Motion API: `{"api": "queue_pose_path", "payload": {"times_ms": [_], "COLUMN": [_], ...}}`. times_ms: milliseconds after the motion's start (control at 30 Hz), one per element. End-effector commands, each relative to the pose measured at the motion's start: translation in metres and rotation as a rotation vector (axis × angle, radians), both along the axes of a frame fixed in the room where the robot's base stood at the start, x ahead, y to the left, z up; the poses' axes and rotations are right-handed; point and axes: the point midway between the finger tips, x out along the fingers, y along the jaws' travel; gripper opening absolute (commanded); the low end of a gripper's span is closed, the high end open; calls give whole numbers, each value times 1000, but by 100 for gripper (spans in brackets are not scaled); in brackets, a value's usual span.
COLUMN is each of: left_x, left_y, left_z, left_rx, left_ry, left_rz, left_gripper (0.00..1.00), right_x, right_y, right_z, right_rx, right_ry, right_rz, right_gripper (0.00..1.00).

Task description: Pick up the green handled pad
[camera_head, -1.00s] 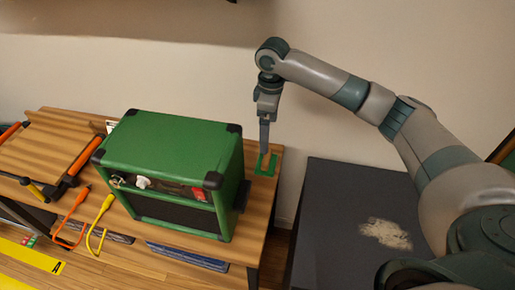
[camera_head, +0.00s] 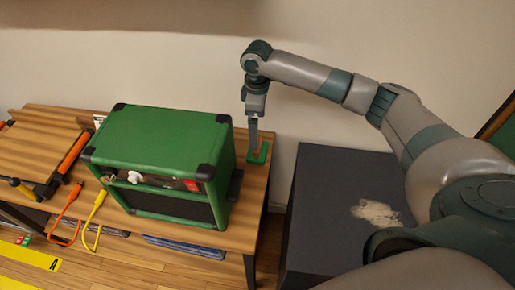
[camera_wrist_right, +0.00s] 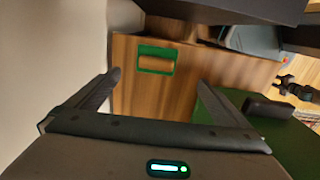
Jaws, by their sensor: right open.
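The green handled pad (camera_head: 257,153) lies on the wooden bench, near its right end, just right of the green amplifier. In the right wrist view the pad (camera_wrist_right: 156,59) is a green frame with a wood-coloured bar across its middle. My right gripper (camera_head: 252,146) points down over the pad in the head view. In the right wrist view my right gripper (camera_wrist_right: 158,80) is open, its two fingers wide apart and nothing between them. The pad shows beyond the fingertips, between their lines. My left gripper is not in view.
The green amplifier (camera_head: 160,150) stands close to the left of my right gripper. A dark box (camera_head: 340,210) stands right of the bench (camera_head: 245,215), across a gap. Orange (camera_head: 66,212) and yellow (camera_head: 96,215) cables lie left of the amplifier. A wall rises behind.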

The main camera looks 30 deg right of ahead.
Motion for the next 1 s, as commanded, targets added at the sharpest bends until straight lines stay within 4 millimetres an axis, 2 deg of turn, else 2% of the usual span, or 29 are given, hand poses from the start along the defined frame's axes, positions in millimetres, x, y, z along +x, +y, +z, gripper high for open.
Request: {"api": "queue_pose_path", "payload": {"times_ms": [200, 400, 1000], "left_x": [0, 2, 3], "left_y": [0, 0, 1], "left_z": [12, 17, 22], "left_rx": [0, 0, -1], "left_ry": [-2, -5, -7], "left_rz": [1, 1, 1], "left_gripper": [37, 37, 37], "right_x": [0, 0, 2], "right_y": [0, 0, -1], "right_z": [-39, -64, -76], "right_rx": [0, 0, 0], "right_ry": [3, 1, 1], "right_rz": [-1, -2, -1], "right_gripper": [100, 100, 100]}}
